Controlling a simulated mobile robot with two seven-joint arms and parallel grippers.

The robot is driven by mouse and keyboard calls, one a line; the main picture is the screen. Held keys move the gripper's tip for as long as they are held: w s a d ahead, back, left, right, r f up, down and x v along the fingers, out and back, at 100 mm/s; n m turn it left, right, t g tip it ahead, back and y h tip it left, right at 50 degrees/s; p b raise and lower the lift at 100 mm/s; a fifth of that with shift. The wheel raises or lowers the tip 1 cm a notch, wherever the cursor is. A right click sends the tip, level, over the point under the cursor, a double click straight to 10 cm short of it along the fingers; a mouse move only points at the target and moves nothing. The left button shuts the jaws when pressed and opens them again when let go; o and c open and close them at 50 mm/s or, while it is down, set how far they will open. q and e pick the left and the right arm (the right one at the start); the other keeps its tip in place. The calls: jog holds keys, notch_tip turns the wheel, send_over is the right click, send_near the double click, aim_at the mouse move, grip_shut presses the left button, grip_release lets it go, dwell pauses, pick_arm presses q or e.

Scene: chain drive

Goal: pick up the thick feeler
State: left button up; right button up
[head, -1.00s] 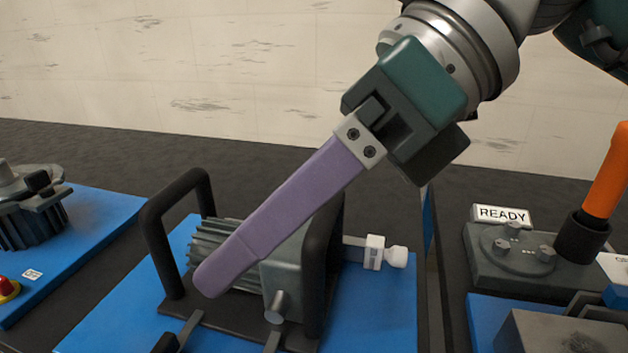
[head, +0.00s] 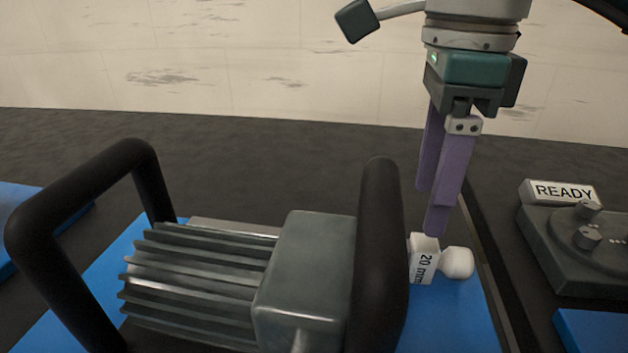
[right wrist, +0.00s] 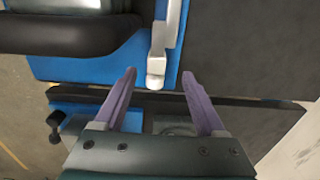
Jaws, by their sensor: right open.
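The thick feeler (head: 424,259) is a white block marked "20 mm" with a rounded white knob. It lies on the blue mat just right of the motor's black handle, which hides its left part in the head view. In the right wrist view the feeler (right wrist: 158,45) points its knob toward the space between my fingers. My right gripper (head: 431,210) points down with its purple fingers parted and empty, above and close to the feeler. In the right wrist view the gripper (right wrist: 159,76) has one finger on either side of the knob's line. My left gripper is out of view.
A ribbed grey motor (head: 200,285) with two tall black handles (head: 380,255) stands on the blue mat (head: 440,330). A dark fixture (head: 575,250) with a READY sign (head: 563,192) is at the right. Dark floor lies behind.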

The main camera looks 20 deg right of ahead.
aim_at(419, 241)
jog(key=f, duration=0.2)
jog(key=shift+s+f, duration=0.3)
jog(key=shift+s, duration=0.1)
notch_tip(419, 241, down, 5)
jog(key=shift+w+a+f, duration=0.1)
jog(key=shift+w+f, duration=0.05)
jog(key=shift+f, duration=0.05)
grip_shut()
dwell(0.5)
